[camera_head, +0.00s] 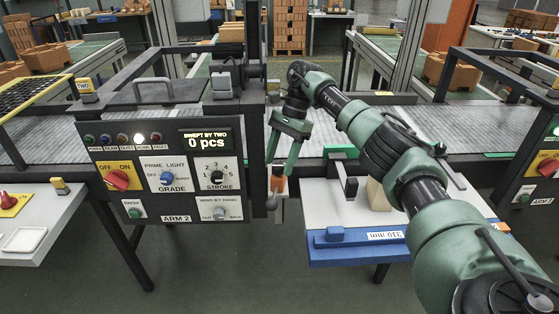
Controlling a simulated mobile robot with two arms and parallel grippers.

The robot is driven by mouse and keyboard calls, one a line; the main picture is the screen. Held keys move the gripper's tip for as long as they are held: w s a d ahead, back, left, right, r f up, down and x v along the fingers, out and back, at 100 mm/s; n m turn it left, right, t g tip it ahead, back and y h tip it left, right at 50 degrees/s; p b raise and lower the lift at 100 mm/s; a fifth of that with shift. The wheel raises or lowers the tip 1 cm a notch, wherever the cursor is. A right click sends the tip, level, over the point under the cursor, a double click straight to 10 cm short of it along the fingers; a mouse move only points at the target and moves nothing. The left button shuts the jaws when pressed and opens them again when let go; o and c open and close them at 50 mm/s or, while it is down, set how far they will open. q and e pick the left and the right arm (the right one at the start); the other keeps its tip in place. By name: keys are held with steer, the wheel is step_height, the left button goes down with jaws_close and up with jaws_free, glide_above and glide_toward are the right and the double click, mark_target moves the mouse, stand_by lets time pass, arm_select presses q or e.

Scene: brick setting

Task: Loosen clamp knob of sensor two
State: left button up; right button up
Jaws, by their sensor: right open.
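My right gripper (281,166) hangs fingers down at the right edge of the ARM 2 control panel (150,207). Its two green fingers are apart, with nothing seen between them. Just below the fingertips is a small orange-red part (278,184) on a dark mount, with a dark rounded end (271,203) under it. I cannot tell which of these, if any, is the clamp knob of sensor two. My left gripper is not in view.
A white table with a blue front (350,251), labelled 310 mm, stands right of the panel, under my right arm. A grey conveyor (320,130) runs behind. Brick stacks (290,25) stand further back.

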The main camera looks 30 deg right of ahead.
steer(key=v, duration=0.7)
steer(key=shift+r, duration=0.3)
steer(key=shift+f, duration=0.1)
